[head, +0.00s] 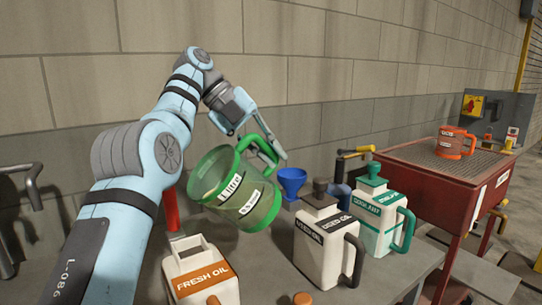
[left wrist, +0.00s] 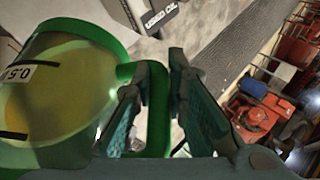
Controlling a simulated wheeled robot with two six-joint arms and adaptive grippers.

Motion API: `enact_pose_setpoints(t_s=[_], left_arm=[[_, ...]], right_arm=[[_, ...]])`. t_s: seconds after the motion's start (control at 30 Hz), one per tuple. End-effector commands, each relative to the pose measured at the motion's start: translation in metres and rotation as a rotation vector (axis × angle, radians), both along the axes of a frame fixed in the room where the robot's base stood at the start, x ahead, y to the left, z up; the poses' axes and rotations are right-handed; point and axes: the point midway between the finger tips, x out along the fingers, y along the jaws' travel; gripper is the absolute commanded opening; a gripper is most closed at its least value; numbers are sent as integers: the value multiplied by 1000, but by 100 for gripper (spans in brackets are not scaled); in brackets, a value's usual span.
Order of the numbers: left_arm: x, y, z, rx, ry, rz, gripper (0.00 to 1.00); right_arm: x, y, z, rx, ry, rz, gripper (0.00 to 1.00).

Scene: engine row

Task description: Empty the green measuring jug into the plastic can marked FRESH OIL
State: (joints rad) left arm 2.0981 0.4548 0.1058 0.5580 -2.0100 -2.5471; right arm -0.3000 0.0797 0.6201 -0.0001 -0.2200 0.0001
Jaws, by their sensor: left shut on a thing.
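In the left wrist view the jug (left wrist: 60,95) fills the left side, with yellowish liquid inside, and the gripper fingers (left wrist: 155,105) are around the green handle. The white can marked FRESH OIL (head: 203,275) stands on the bench below and left of the jug, its top opening showing. The jug is apart from the can. My right gripper is not in view.
A USED OIL can (head: 325,250) and a COOLANT can (head: 378,215) stand to the right on the grey bench. A blue funnel (head: 292,180) and a red upright object (head: 171,208) are behind. A red cart (head: 440,175) holds an orange jug (head: 455,142).

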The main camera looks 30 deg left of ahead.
Motion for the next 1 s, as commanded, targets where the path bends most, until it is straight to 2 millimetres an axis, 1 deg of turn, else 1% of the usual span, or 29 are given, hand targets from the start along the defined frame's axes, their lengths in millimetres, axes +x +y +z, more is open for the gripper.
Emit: enact_pose_setpoints(t_s=[0.7,1.0], left_arm=[[-3,2,5,-25,-57,0,0],[-4,2,8,-32,-72,1,0]], right_arm=[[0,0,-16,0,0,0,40],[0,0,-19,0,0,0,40]])
